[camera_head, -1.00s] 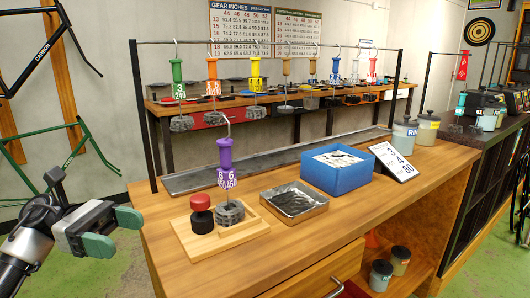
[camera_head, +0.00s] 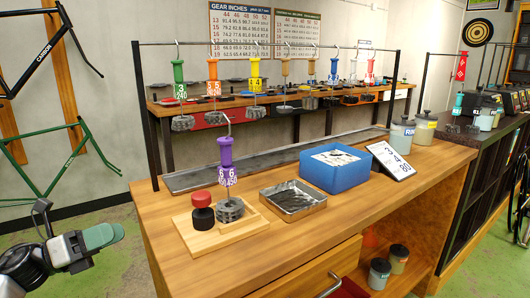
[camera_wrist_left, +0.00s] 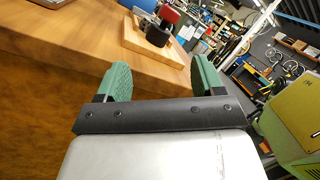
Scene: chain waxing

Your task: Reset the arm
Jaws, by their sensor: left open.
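My left gripper (camera_head: 104,240) is at the lower left of the head view, off the left end of the wooden workbench (camera_head: 300,245) and over the floor. In the left wrist view its two green fingers (camera_wrist_left: 160,80) stand wide apart with nothing between them. My right gripper is in neither view. A purple-handled hook (camera_head: 225,152) stands upright over a coiled chain (camera_head: 230,209) on a wooden holder (camera_head: 215,237), beside a red and black knob (camera_head: 202,213). The holder also shows beyond the fingers in the wrist view (camera_wrist_left: 160,60).
A metal tray (camera_head: 293,208), a blue box (camera_head: 335,178) and a number card (camera_head: 391,161) stand on the bench. Several chains hang from coloured handles on the rack bar (camera_head: 270,44) behind. Lidded jars (camera_head: 402,136) stand at the right. The bench front is clear.

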